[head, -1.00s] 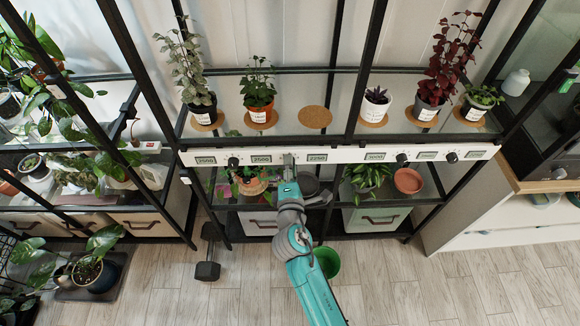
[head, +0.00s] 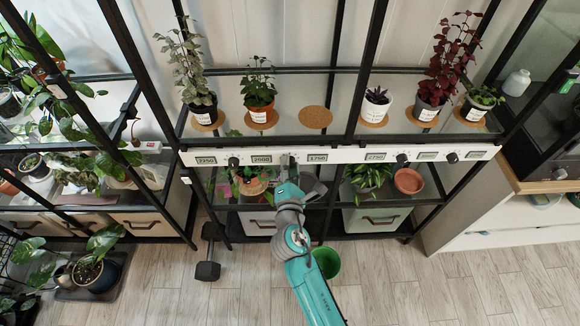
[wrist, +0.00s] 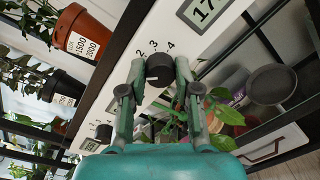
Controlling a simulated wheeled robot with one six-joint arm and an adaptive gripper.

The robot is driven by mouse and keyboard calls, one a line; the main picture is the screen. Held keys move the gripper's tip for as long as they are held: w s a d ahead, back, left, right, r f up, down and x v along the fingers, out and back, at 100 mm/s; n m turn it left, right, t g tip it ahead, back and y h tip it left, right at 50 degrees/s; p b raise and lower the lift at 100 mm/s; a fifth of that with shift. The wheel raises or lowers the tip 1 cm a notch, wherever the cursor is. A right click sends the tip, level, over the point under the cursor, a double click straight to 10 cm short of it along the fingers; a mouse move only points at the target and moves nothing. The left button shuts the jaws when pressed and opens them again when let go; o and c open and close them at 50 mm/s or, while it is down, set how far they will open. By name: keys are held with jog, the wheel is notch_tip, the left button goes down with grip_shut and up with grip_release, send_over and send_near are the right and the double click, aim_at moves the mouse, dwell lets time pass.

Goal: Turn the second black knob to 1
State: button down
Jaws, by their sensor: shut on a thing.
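The second black knob (wrist: 159,70) sits on the white control strip (head: 350,155) below the upper shelf. In the wrist view the fingers of my gripper (wrist: 158,82) are shut on it from both sides. The numerals 2, 3 and 4 show around its far side; the 1 is not readable. A short white mark shows near its lower edge. In the head view my gripper (head: 289,166) reaches up to the strip and mostly hides this knob. The display (head: 317,157) right of the knob seems to read 1750, and its start, 17, shows in the wrist view.
Other black knobs sit on the strip, one to the left (head: 233,162) and one to the right (head: 402,158). Potted plants, such as one in an orange pot (head: 261,112), stand above. A dark pan-like thing (wrist: 268,86) and leafy plants lie close below the gripper.

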jog(key=shift+f, duration=0.1)
jog(key=c, duration=0.8)
grip_release()
jog(key=s, duration=1.2)
jog(key=shift+d+r, duration=0.3)
jog(key=shift+d, duration=0.05)
jog(key=shift+f, duration=0.1)
